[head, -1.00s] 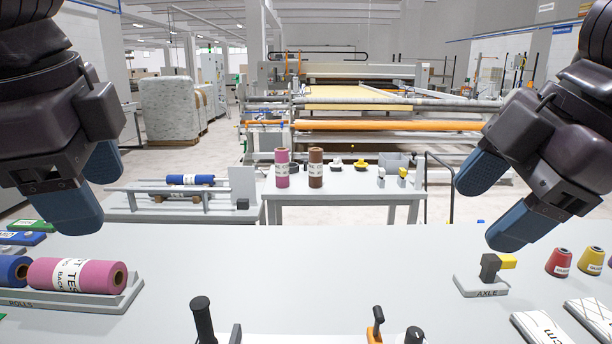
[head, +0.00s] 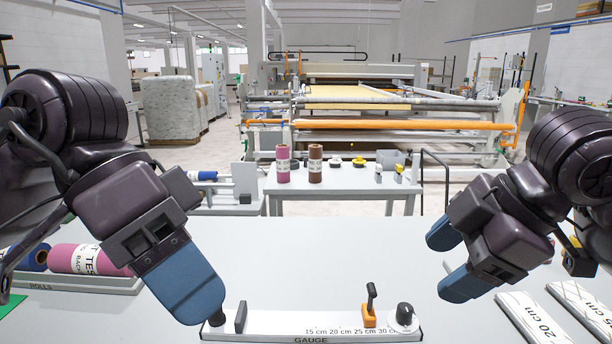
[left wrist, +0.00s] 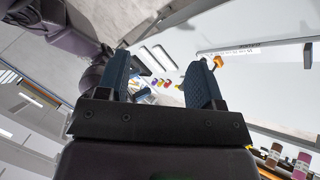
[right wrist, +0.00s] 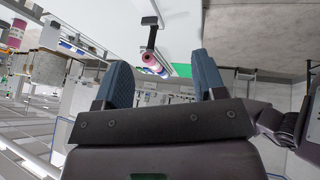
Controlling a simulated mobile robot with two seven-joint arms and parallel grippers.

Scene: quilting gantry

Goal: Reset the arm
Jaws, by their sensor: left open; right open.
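My left gripper (head: 185,285) hangs over the left end of the white gauge board in the head view, its blue finger in front of the black knob there. In the left wrist view its two blue fingers (left wrist: 160,85) stand apart with nothing between them. My right gripper (head: 455,258) is above the table, right of the gauge's far end. In the right wrist view its blue fingers (right wrist: 160,80) are apart and empty. The gauge (head: 270,325) carries an orange lever block (head: 369,314) and a black knob (head: 405,313).
A rack labelled ROLLS (head: 80,284) with pink (head: 80,259) and blue rolls is at the left. White length plates (head: 540,318) lie at the right. A back table holds a pink roll (head: 283,165) and a brown roll (head: 315,165). The table middle is clear.

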